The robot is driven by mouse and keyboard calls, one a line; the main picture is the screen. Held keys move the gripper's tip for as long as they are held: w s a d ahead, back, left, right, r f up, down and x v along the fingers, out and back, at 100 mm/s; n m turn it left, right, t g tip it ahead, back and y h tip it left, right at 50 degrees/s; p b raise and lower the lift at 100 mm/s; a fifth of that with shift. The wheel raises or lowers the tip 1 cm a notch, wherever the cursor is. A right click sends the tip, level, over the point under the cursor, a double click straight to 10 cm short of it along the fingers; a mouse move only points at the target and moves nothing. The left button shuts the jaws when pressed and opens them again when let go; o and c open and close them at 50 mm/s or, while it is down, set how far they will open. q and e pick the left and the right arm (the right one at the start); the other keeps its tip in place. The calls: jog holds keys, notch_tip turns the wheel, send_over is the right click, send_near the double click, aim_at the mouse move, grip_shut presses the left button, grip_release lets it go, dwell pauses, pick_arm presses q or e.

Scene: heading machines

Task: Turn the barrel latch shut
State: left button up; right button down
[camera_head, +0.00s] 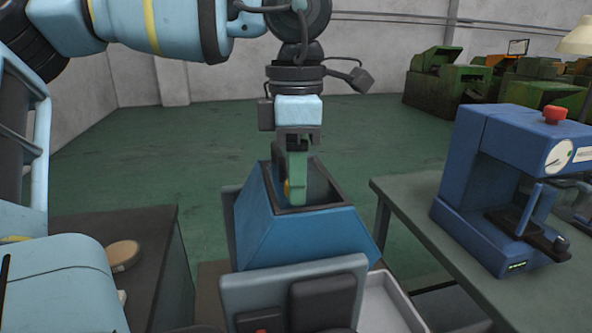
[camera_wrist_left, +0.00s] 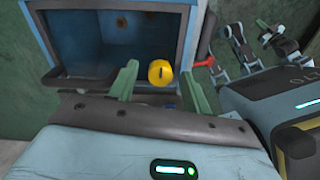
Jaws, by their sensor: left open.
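A yellow round knob with a dark slot mark (camera_wrist_left: 160,72) shows in the left wrist view, in front of the blue machine's framed opening; I take it to be the barrel latch, but cannot be sure. In the head view only a sliver of yellow (camera_head: 286,188) shows beside my finger. My left gripper (camera_head: 297,196) points down at the open top of the blue machine (camera_head: 312,238). Its green fingers are open, one on each side of the knob in the left wrist view. I cannot tell whether they touch it. My right gripper is not in view.
A blue bench machine with a red button (camera_head: 475,180) stands on a grey table (camera_head: 420,215) at right. A dark bench (camera_head: 150,230) with a round tan object (camera_head: 123,256) is at left. Green machines (camera_head: 435,85) stand far back. Open green floor lies between.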

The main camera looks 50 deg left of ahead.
pick_arm(q)
jog(key=shift+r, duration=0.1)
jog(key=shift+r, duration=3.8)
